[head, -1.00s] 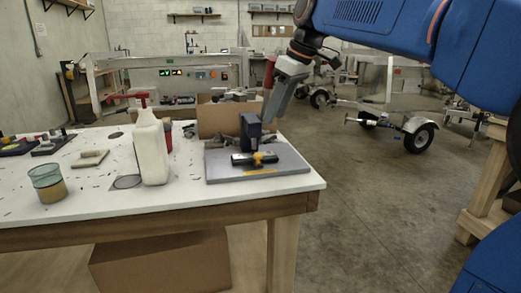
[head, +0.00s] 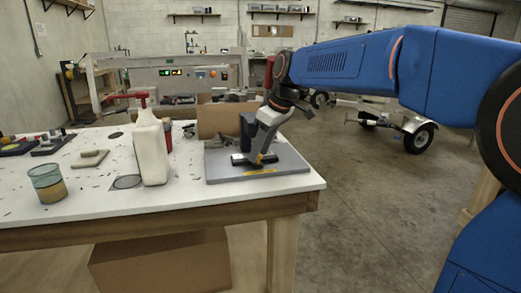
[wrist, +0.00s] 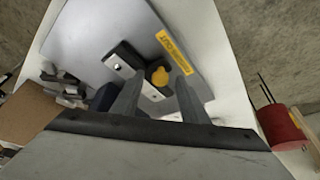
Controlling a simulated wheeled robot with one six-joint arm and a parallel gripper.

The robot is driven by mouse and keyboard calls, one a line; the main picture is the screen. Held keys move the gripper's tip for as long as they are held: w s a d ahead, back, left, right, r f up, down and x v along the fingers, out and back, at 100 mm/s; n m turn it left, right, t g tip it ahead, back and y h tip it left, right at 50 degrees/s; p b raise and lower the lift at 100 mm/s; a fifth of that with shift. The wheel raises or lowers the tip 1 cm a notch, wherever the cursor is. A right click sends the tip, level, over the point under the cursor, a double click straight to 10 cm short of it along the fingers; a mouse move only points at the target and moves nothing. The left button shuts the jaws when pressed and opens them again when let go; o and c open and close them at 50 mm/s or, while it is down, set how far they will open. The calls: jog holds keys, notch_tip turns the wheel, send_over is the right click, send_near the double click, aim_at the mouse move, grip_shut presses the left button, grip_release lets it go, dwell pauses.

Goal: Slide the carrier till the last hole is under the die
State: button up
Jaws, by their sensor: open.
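The carrier (head: 239,160), a dark bar, lies on a grey base plate (head: 290,175) at the table's right end. In the wrist view the carrier (wrist: 124,58) shows a bright metal strip with one dark hole, and a yellow knob (wrist: 160,76). A dark upright block (head: 246,126), perhaps the die's housing, stands behind it; its blue-black side (wrist: 104,98) shows in the wrist view. My gripper (head: 258,160) is open and low over the carrier. In the wrist view its fingers (wrist: 160,84) stand either side of the knob; contact cannot be told. The die's underside is hidden.
A white bottle (head: 151,150) with a red top stands left of the plate. A cardboard box (head: 218,119) is behind. A glass cup (head: 47,184) is further left. A red cylinder (wrist: 282,125) shows in the wrist view. Clear tabletop lies at the front.

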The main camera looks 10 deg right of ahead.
jog(key=shift+c, duration=0.6)
grip_shut()
jog(key=shift+w+d, duration=0.15)
jog(key=shift+d, duration=1.1)
jog(key=shift+w+d, duration=0.1)
jog(key=shift+d, duration=1.1)
jog(key=shift+o, duration=0.6)
grip_release()
jog(key=v, duration=1.7)
jog(key=shift+r, duration=0.15)
jog(key=shift+s+d, duration=0.15)
jog(key=shift+s, duration=0.05)
